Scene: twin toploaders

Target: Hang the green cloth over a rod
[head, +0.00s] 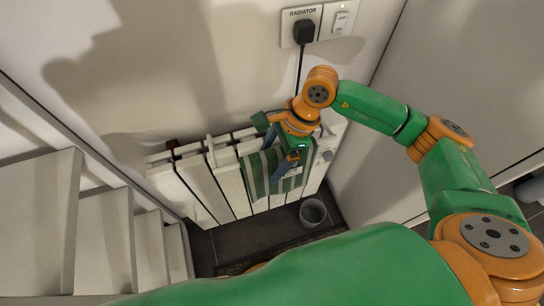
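The green cloth (253,174) has pale stripes and hangs down the front of the white radiator, near its right end. Its upper part is partly hidden by my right gripper. My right gripper (276,154) is over the cloth's top, with its two fingers apart, one toward the wall and one in front of the cloth. I cannot tell whether the fingers touch the cloth. A rod under the cloth cannot be made out. My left gripper is not in view.
The white radiator (199,182) stands against the wall, with a dark plug in the socket (286,29) above. A grey bucket (312,212) stands on the dark floor below. White steps (104,240) are at left, a white panel (440,60) at right.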

